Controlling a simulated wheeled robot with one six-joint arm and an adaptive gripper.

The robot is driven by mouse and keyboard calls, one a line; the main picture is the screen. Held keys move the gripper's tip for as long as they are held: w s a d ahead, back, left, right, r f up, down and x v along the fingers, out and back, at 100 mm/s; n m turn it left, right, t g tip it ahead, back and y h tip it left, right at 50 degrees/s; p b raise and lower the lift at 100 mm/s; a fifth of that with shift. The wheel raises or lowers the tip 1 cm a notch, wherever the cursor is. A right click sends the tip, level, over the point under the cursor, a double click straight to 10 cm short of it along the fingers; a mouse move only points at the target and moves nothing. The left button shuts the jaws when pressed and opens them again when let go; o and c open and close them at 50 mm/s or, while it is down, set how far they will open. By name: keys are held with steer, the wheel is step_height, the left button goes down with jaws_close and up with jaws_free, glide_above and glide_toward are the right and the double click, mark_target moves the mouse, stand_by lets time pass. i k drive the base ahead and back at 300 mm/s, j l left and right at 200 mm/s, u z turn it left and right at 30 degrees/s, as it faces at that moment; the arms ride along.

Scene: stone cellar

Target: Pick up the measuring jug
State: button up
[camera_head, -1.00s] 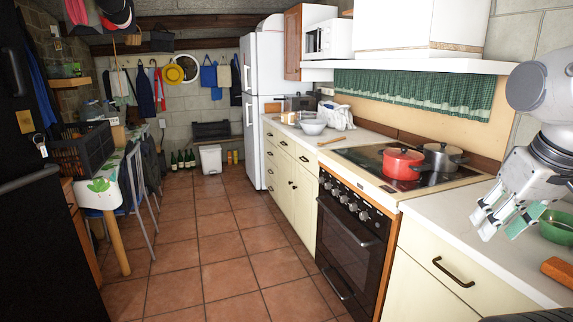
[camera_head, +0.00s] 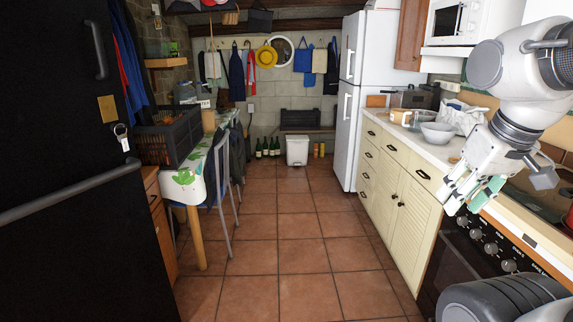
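I cannot make out a measuring jug in this view. My gripper (camera_head: 464,205) is at the right, pointing down in front of the counter edge and stove. Its fingers look apart, with nothing seen between them. The white worktop (camera_head: 420,150) beyond it holds a pale bowl (camera_head: 437,133), a white bag (camera_head: 462,117) and small items too small to name surely.
The tiled floor (camera_head: 290,230) is clear down the middle. A black door (camera_head: 60,180) stands close at left, with a table (camera_head: 190,182) and a black crate (camera_head: 168,140) beyond. The stove (camera_head: 465,250) is close at right. A white bin (camera_head: 297,150) stands at the back.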

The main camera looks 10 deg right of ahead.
mark_target(417, 117)
steer(key=i, duration=1)
steer(key=i+j+z, duration=0.1)
steer(key=i, duration=0.9)
steer(key=i+j+z, duration=0.15)
steer(key=i+z, duration=0.3)
steer(key=i, duration=0.15)
steer(key=i+j+z, duration=0.4)
steer(key=i, duration=0.15)
steer(key=i+j+z, duration=0.45)
